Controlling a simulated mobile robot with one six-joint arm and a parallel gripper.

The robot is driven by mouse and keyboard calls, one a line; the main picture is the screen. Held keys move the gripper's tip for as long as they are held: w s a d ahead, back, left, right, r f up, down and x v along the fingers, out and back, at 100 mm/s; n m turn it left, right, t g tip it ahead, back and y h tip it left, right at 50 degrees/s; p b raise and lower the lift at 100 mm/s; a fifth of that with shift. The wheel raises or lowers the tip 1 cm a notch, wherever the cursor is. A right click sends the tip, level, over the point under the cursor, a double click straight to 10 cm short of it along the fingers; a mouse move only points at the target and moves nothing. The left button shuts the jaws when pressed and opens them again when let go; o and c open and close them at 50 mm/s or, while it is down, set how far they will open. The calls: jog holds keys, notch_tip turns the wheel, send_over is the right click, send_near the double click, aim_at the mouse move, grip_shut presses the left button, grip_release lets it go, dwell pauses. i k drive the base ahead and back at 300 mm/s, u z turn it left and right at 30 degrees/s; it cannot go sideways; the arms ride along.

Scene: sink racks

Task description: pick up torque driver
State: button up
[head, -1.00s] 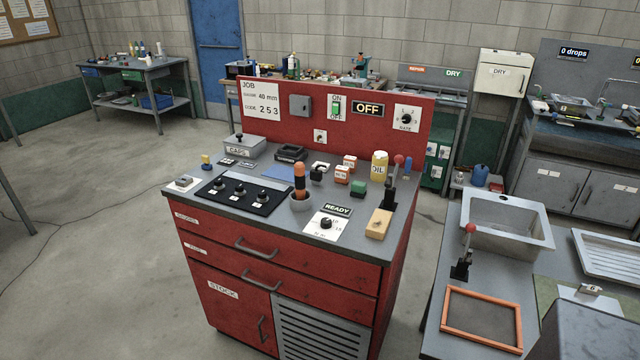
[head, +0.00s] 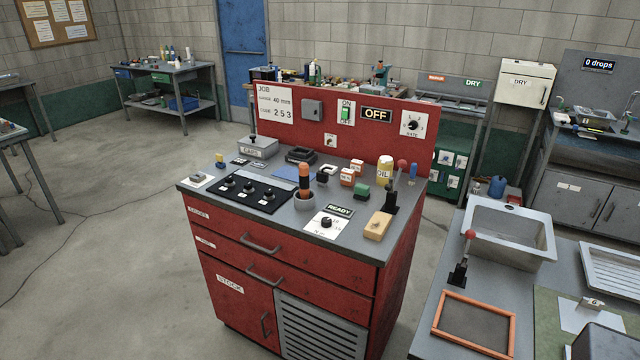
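The torque driver looks to be the upright tool with an orange and black handle (head: 304,176). It stands in a round grey holder (head: 304,202) on the grey top of the red workbench, near the middle. Its lower end is hidden inside the holder. My gripper does not show in the head view.
A red back panel (head: 290,127) rises behind. Open floor lies left.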

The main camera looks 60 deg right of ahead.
aim_at(304, 178)
jog(key=u, duration=0.15)
jog(key=i, duration=0.95)
jog(key=z, duration=0.05)
